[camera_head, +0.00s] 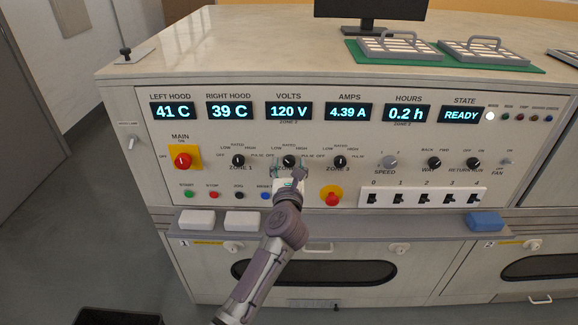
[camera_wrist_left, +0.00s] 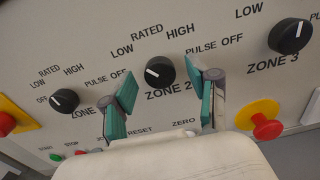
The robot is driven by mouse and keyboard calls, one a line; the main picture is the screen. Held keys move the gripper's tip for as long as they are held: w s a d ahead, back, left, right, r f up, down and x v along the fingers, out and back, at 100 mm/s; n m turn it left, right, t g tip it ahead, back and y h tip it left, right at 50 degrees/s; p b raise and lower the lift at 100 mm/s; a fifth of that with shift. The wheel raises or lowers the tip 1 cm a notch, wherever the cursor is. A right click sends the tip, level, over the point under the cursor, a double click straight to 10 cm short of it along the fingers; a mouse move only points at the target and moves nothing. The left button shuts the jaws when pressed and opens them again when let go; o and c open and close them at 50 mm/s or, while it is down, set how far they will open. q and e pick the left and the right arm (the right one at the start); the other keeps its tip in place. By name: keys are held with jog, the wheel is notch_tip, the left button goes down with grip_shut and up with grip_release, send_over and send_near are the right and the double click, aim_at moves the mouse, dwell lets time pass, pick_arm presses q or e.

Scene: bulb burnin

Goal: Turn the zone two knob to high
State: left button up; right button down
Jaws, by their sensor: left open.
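The zone two knob (camera_head: 288,160) is a round black dial with a white pointer line on the panel. In the left wrist view the knob (camera_wrist_left: 160,72) shows between and beyond the fingertips, its line toward the left, on the low side rather than HIGH. My left gripper (camera_head: 289,173) is just below the knob in the head view, its fingers spread. In the left wrist view the open gripper (camera_wrist_left: 166,80) has one teal-padded finger on each side of the knob, with no clear contact. My right gripper is not in view.
The zone one knob (camera_wrist_left: 64,100) and zone three knob (camera_wrist_left: 290,36) flank it. A red button on a yellow plate (camera_head: 331,196) is at lower right. Small push buttons (camera_head: 238,195) sit at lower left. A shelf (camera_head: 350,223) runs below the panel.

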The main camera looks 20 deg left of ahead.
pick_arm(q)
jog(key=shift+w, duration=0.1)
grip_shut()
jog(key=shift+r+m+p, duration=0.15)
jog(key=shift+m+p, duration=0.65)
jog(key=shift+p, duration=0.3)
jog(key=m+p, duration=0.8)
jog(key=m, duration=0.1)
jog(key=shift+m, duration=0.4)
jog(key=m, duration=0.1)
jog(key=m+p, duration=0.2)
jog(key=m, duration=0.1)
jog(key=shift+f, duration=0.25)
jog(key=shift+m, duration=0.3)
